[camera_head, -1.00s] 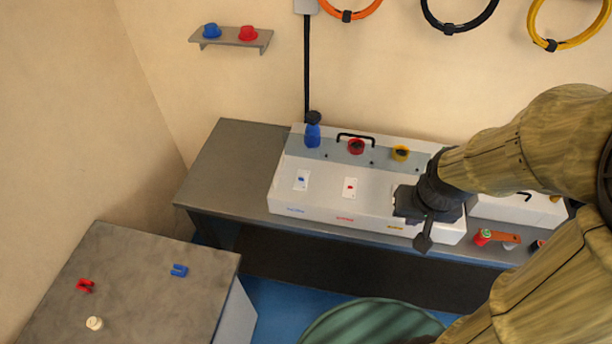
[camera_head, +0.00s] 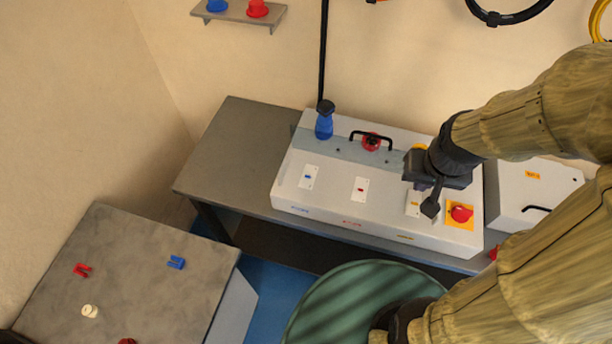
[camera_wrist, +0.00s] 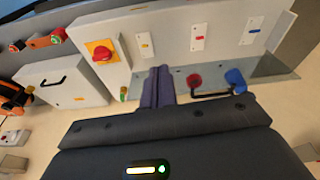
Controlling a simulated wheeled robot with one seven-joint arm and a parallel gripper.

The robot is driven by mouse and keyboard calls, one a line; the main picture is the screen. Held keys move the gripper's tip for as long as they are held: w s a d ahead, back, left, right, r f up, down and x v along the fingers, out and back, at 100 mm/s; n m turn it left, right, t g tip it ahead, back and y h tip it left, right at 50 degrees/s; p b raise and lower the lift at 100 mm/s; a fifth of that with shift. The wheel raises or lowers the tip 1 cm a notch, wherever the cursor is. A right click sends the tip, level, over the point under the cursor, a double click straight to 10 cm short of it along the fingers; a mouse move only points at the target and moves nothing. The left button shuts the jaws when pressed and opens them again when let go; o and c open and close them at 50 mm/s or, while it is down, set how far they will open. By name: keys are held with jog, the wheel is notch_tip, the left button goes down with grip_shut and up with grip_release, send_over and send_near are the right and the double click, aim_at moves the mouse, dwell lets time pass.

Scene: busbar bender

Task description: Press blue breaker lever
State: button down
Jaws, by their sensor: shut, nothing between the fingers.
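The blue breaker lever (camera_head: 308,176) is a small blue toggle on a white plate, leftmost of three on the white panel's (camera_head: 335,213) sloping face. It also shows in the wrist view (camera_wrist: 252,30), at upper right. The red lever (camera_head: 361,189) is beside it. The yellow lever's plate (camera_head: 415,205) is partly hidden by my gripper. My gripper (camera_head: 431,208) is shut and empty over the panel's right part, to the right of the blue lever and apart from it. Its closed fingers show in the wrist view (camera_wrist: 158,72).
A blue connector (camera_head: 324,124) with a black cable stands upright at the panel's back left, beside a black handle (camera_head: 371,135). A red knob on a yellow plate (camera_head: 460,214) is at the panel's right end. A green round top (camera_head: 345,295) is in front.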

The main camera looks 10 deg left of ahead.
jog(key=n+p, duration=0.2)
jog(key=n, duration=3.3)
send_over(308, 184)
jog(key=s, duration=0.3)
jog(key=s+x, duration=0.2)
jog(key=x, duration=0.7)
jog(key=shift+s+a+f, duration=0.1)
jog(key=shift+a+f, duration=0.15)
jog(key=shift+a, duration=0.05)
jog(key=b+x, duration=0.2)
jog(key=x, duration=0.7)
jog(key=shift+w+d+f, duration=0.1)
jog(key=shift+w+f, duration=0.15)
jog(key=shift+f, duration=0.3)
jog(key=shift+d, duration=0.1)
